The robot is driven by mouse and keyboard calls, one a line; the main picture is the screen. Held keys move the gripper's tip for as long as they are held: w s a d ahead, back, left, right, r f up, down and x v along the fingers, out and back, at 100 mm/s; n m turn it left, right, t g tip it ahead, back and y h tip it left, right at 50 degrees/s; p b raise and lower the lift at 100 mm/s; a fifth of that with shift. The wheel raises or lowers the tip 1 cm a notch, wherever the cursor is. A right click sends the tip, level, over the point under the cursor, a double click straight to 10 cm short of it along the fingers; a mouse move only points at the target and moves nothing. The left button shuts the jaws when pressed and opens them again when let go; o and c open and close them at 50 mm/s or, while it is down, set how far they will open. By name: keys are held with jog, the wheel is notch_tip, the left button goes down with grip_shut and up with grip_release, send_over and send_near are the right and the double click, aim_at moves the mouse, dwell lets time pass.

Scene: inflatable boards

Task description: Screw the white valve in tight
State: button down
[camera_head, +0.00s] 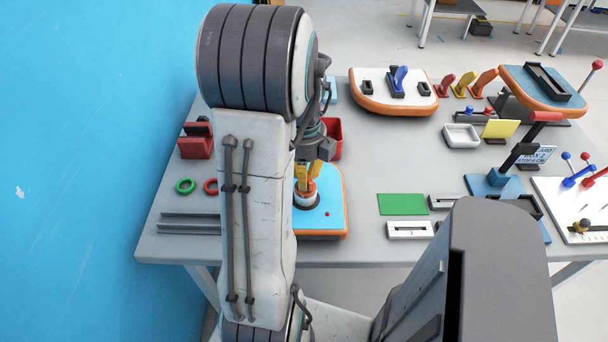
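My gripper (307,179) points down over the blue inflatable board with an orange rim (332,213). Its yellow-orange fingers are at the top of the white valve (306,201), which sits in a dark ring on that board. The valve's upper part is hidden by the fingers. I cannot tell whether the fingers touch it or how far apart they are. My arm covers the left part of the board.
A red bin (335,138) stands just behind the board. Green (185,186) and red (210,187) rings lie to the left. A green pad (402,204) lies to the right, with bare table between it and the board. A white-topped board (365,98) lies at the back.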

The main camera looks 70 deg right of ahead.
jog(key=shift+m, duration=0.6)
jog(key=shift+d+m, duration=0.1)
jog(key=shift+m, duration=1.6)
jog(key=c, duration=1)
grip_release()
jog(key=shift+c, duration=0.2)
jog(key=shift+r, duration=0.1)
jog(key=shift+r+p, duration=2)
jog(key=shift+r, duration=0.45)
